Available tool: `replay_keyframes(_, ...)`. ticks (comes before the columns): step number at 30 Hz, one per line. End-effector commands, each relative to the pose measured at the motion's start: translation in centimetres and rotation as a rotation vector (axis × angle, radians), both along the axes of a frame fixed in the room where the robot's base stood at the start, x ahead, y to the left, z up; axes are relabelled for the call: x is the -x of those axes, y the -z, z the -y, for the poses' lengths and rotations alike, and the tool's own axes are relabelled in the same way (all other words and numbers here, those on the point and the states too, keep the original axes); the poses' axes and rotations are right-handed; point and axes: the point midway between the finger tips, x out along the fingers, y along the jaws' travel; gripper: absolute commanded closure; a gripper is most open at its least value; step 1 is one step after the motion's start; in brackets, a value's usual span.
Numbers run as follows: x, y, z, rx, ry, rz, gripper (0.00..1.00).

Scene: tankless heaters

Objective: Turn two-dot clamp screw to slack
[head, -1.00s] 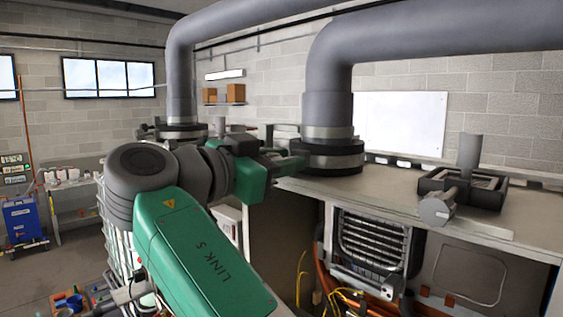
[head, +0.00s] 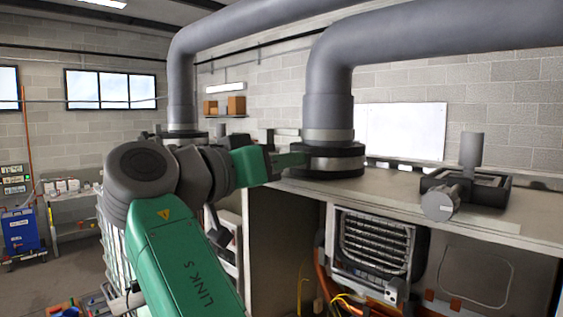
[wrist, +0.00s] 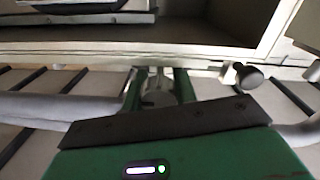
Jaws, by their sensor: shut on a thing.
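My gripper (wrist: 159,88) is shut on a grey rounded piece, the clamp screw (wrist: 157,94), between its two green fingers in the wrist view. Its dot marks cannot be made out. In the head view my gripper (head: 291,160) reaches from the left to the dark collar (head: 333,160) at the foot of the nearer flue pipe. The held screw is hidden there by the fingers.
In the head view a second clamp with a grey knob (head: 440,203) stands on the bench top at right. Thick grey pipes (head: 328,90) rise behind my gripper.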

Motion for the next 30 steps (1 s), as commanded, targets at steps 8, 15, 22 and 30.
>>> replay_keyframes(8,0.1,-0.2,0.0,0.006,0.002,-0.004,0.95)
replay_keyframes(15,0.1,-0.2,0.0,0.006,0.002,-0.003,0.63)
replay_keyframes(22,0.1,-0.1,-0.1,0.006,0.0,-0.004,0.63)
replay_keyframes(30,3.1,0.5,-3.6,0.006,-0.005,-0.002,0.63)
